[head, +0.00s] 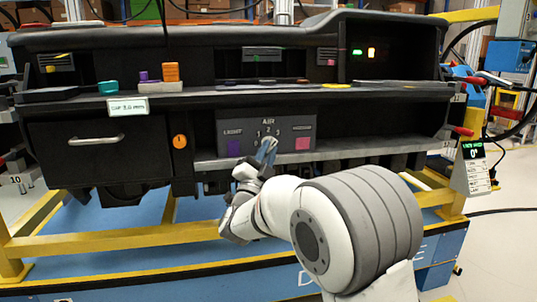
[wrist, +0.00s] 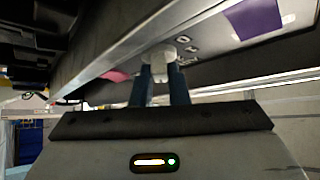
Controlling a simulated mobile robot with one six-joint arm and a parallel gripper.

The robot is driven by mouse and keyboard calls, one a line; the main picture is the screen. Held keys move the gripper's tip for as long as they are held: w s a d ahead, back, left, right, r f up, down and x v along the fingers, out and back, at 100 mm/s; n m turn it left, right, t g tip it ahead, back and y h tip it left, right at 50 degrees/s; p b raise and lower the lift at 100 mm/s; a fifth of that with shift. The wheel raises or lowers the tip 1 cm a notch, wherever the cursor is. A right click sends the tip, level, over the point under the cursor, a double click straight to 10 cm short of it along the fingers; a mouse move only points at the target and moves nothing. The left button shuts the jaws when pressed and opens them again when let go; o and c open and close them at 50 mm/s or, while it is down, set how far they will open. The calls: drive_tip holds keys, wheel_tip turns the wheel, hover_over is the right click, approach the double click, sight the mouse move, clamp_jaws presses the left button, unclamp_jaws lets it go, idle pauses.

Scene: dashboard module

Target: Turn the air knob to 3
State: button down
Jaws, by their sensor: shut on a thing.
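The air knob (head: 269,141) is a pale knob below the AIR label and the numbers 1, 2 and 3 on the dark control panel (head: 294,127). My gripper (head: 266,152) reaches up to it from below, with its blue fingers shut on the knob. In the wrist view the white knob (wrist: 160,54) shows between the tips of the two blue fingers (wrist: 162,78). The fingers cover part of the knob, and I cannot tell which number it points to.
A purple square (head: 234,148) under LIGHT and a pink square (head: 302,144) flank the knob. A metal ledge (head: 340,151) runs along the panel's lower edge, close to my fingers. An orange knob (head: 180,141) and a drawer (head: 97,150) are to the left.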

drive_tip(key=shift+m+g+h, duration=0.3)
drive_tip(key=shift+m+g, duration=0.1)
drive_tip(key=shift+m, duration=0.2)
drive_tip(key=c, duration=1.4)
unclamp_jaws()
drive_tip(key=p+v, duration=0.1)
drive_tip(key=v, duration=0.6)
drive_tip(key=shift+s+a+f+p, duration=0.15)
drive_tip(key=shift+s+f+p, duration=0.05)
drive_tip(key=shift+s+p, duration=0.2)
drive_tip(key=shift+w+r, duration=0.1)
drive_tip(key=d+r+n+g+y+p, duration=0.3)
drive_tip(key=r+n+y+p, duration=0.2)
drive_tip(key=r+p, duration=0.3)
drive_tip(key=d+r+n+g+y+p, duration=0.35)
drive_tip(key=r+n+y+p, duration=0.2)
drive_tip(key=p, duration=0.45)
drive_tip(key=s+d+r+n+g+p, duration=0.1)
drive_tip(key=s+d+r+g+p, duration=0.2)
drive_tip(key=s+p, duration=0.4)
drive_tip(key=s+d+r+n+g+h+p, duration=0.1)
drive_tip(key=s+d+g+p, duration=0.5)
drive_tip(key=s, duration=0.6)
drive_tip(key=s+d+r+n+g+h+p, duration=0.1)
drive_tip(key=s+d+r+n+g+p, duration=0.1)
drive_tip(key=s+d+r+g+p, duration=0.2)
drive_tip(key=s+d+r+p, duration=0.1)
drive_tip(key=s+d+p, duration=0.2)
drive_tip(key=s, duration=0.2)
drive_tip(key=shift+s+p, duration=0.35)
